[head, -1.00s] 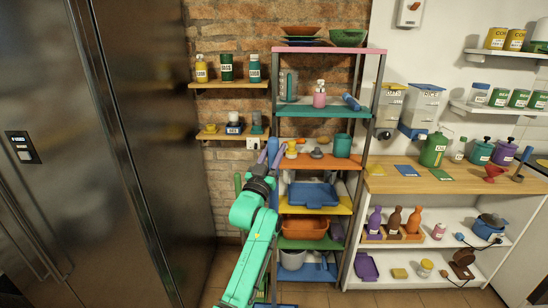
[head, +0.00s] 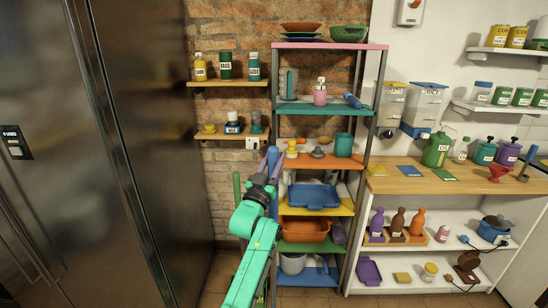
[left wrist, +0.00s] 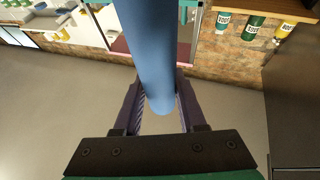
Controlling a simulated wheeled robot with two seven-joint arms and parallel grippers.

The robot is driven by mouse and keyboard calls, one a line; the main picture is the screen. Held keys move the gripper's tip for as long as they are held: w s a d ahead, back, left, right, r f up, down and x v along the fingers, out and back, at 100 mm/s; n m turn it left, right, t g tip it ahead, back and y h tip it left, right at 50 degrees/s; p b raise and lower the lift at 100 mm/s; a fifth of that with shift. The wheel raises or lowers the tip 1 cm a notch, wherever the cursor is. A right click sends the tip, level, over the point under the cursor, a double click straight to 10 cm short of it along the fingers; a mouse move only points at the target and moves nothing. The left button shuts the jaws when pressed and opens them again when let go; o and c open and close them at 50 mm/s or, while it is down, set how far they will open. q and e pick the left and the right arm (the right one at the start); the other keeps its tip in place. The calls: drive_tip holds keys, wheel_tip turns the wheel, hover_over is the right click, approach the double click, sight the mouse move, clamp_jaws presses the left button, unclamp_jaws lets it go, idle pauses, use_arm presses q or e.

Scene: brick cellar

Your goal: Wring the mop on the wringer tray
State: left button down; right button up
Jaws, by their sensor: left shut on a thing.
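My left gripper (head: 268,172) is in front of the left side of the shelf rack. It is shut on a blue rounded handle (left wrist: 153,50), which looks like the mop's. In the left wrist view the handle runs from the top edge down between my purple fingers (left wrist: 158,112), its rounded end between them. The mop head is not visible. A blue tray (head: 314,195) sits on the rack's yellow shelf, right of my gripper and apart from it; I cannot tell whether it is the wringer tray. My right gripper is not in view.
The shelf rack (head: 367,130) holds bowls, bottles and an orange tub (head: 305,230). A green pole (head: 237,190) stands left of the rack. A tall dark metal cabinet (head: 140,130) fills the left. A wooden counter (head: 450,181) with bottles is at the right. Floor shows between cabinet and rack.

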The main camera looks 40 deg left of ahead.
use_arm(q)
wheel_tip(320, 180, down, 8)
drive_tip(key=b, duration=0.5)
drive_tip(key=shift+r, duration=0.15)
drive_tip(key=shift+f+b, duration=1.35)
drive_tip(key=shift+f, duration=0.55)
